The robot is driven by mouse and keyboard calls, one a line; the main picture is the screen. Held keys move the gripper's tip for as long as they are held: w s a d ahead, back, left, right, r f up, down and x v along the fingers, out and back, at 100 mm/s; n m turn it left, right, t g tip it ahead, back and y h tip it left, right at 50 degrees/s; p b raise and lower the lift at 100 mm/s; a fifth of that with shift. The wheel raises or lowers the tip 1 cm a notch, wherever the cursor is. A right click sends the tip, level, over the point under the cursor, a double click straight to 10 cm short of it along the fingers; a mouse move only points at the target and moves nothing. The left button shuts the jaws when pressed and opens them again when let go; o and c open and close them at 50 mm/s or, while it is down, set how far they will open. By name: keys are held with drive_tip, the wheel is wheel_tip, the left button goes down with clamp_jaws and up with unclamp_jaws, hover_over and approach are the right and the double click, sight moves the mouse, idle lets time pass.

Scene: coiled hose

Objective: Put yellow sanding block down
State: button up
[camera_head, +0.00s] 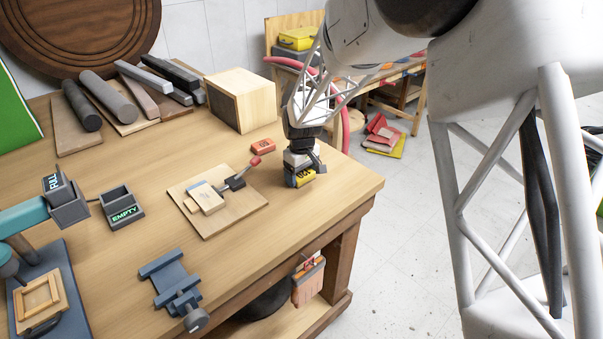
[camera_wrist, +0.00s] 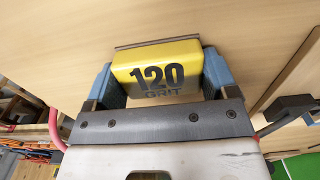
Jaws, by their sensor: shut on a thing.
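The yellow sanding block (camera_wrist: 158,70), marked "120 GRIT", sits between the two blue-grey fingers of my gripper (camera_wrist: 160,85) in the wrist view. My gripper is shut on it. In the head view my gripper (camera_head: 304,178) is over the right part of the wooden workbench (camera_head: 345,185), near its right edge. The yellow block (camera_head: 305,178) shows there low between the fingers, close to the bench top. I cannot tell whether it touches the wood.
A board with a toggle clamp (camera_head: 215,199) lies left of my gripper. A small red block (camera_head: 263,146) and a wooden box (camera_head: 241,100) stand behind it. A blue-grey vise (camera_head: 173,285) is at the front. Bare bench lies in front of my gripper.

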sight(302, 173)
drive_tip(key=o, duration=0.8)
drive_tip(key=shift+r, duration=0.1)
wheel_tip(302, 173, up, 12)
idle(0.3)
idle(0.6)
drive_tip(key=shift+r, duration=0.1)
